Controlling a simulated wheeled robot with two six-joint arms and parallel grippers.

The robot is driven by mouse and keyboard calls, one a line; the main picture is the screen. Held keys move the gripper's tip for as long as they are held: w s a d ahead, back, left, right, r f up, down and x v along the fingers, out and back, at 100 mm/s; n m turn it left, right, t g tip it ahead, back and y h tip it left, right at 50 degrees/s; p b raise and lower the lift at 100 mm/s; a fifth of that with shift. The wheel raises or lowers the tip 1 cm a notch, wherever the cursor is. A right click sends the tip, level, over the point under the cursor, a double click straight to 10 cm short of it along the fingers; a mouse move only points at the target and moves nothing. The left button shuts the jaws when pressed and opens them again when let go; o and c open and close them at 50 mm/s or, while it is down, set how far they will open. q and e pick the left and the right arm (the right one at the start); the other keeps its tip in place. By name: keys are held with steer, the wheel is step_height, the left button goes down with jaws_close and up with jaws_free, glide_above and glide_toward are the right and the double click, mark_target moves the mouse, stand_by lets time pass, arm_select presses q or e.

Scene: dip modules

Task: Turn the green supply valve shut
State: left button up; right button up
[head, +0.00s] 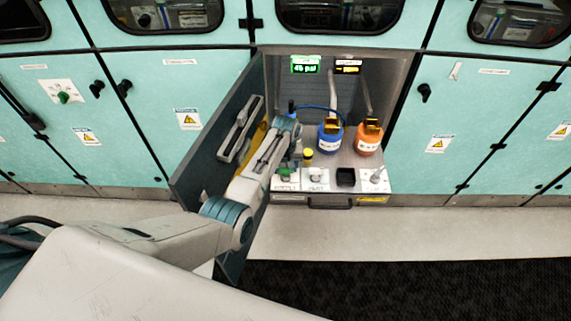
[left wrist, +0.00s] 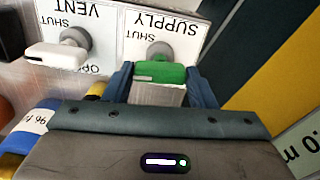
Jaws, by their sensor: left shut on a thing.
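The green supply valve handle (left wrist: 158,72) sits between the two fingers of my left gripper (left wrist: 160,82), which is shut on it. In the left wrist view the handle lies below its grey stem, and the SHUT mark of the upside-down SUPPLY plate (left wrist: 165,22) is above it, to the left. Any OPEN mark there is hidden behind the gripper. In the head view the valve shows as a green bit (head: 284,171) at the front of the bay, below my left wrist, which hides most of the gripper. My right gripper is in neither view.
The vent valve's white handle (left wrist: 55,55) is close beside the left finger. Blue (head: 330,138) and orange (head: 369,138) bottles stand behind the valve row. The open door (head: 190,170) flanks my arm. A green display (head: 305,64) reads about 45 psi.

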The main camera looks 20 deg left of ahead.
arm_select(q)
steer(key=shift+m, duration=0.5)
steer(key=o, duration=1)
steer(key=shift+r, duration=0.1)
step_height(320, 180, up, 11)
steer(key=shift+f+b, duration=0.2)
steer(key=shift+b, duration=0.3)
